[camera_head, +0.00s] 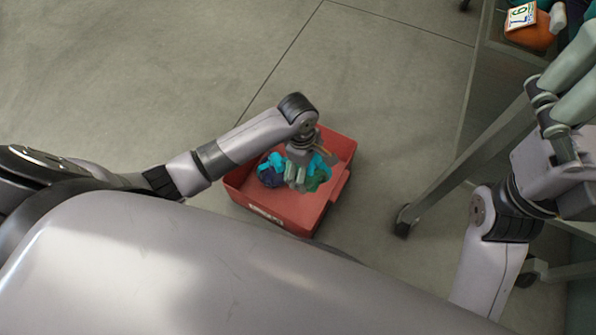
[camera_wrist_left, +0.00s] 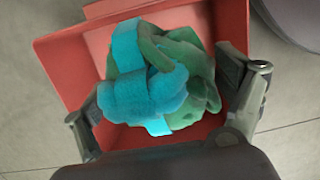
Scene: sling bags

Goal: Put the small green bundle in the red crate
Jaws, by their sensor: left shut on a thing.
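The red crate (camera_head: 262,207) stands on the floor in the head view. My left gripper (camera_head: 298,180) points down over its inside. It is shut on the small green bundle (camera_head: 318,180), which has a bright cyan strap. In the left wrist view the green bundle (camera_wrist_left: 205,80) sits between the two fingers of the left gripper (camera_wrist_left: 168,108), with the red crate (camera_wrist_left: 60,62) around and below it. I cannot tell whether the bundle touches the crate floor. My right gripper (camera_head: 572,75) is at the right edge, partly cut off; its opening is unclear.
The floor behind the crate is clear.

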